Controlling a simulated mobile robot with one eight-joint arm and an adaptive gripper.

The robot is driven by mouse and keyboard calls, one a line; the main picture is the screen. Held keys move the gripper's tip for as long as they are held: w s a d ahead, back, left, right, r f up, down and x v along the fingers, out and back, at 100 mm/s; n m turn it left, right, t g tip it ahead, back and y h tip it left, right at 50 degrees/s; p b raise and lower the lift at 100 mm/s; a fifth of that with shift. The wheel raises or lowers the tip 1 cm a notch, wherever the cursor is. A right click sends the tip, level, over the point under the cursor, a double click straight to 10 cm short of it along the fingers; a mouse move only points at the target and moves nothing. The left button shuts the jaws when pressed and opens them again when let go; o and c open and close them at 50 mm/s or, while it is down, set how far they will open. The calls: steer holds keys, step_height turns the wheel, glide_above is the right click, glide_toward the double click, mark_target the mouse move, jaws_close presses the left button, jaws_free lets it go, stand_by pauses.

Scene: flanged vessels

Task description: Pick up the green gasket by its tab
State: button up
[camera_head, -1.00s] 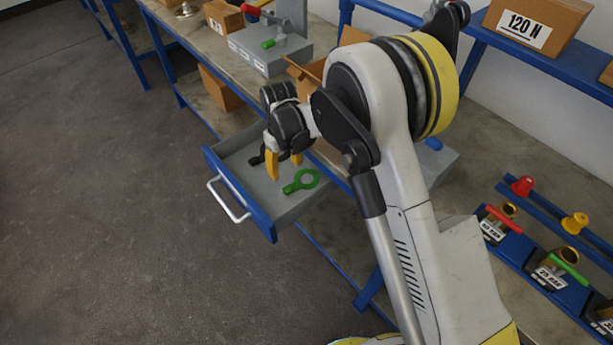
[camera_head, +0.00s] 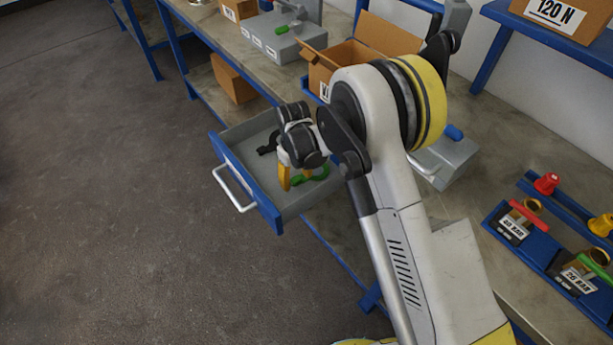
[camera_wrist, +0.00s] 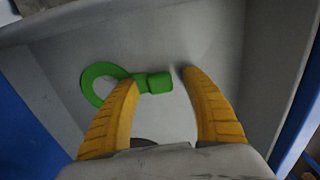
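The green gasket is a ring with a block-like tab. In the wrist view the gasket (camera_wrist: 96,72) lies in the grey drawer, its tab (camera_wrist: 155,83) pointing right, between my gripper's yellow fingers. My gripper (camera_wrist: 158,85) is open. The left finger overlaps the place where ring and tab join; the right finger is a little apart from the tab's end. In the head view my gripper (camera_head: 296,178) is over the open drawer (camera_head: 225,148), and the gasket (camera_head: 322,174) is partly hidden behind the fingers. Whether the fingers touch the gasket cannot be told.
A black item (camera_head: 267,146) lies in the drawer near its left side. The drawer's walls stand close around my gripper. The workbench (camera_head: 262,78) above holds an open cardboard box (camera_head: 355,56) and a grey fixture (camera_head: 280,38). The floor left of the drawer is clear.

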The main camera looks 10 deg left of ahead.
steer(key=c, duration=1)
steer(key=shift+r, duration=0.1)
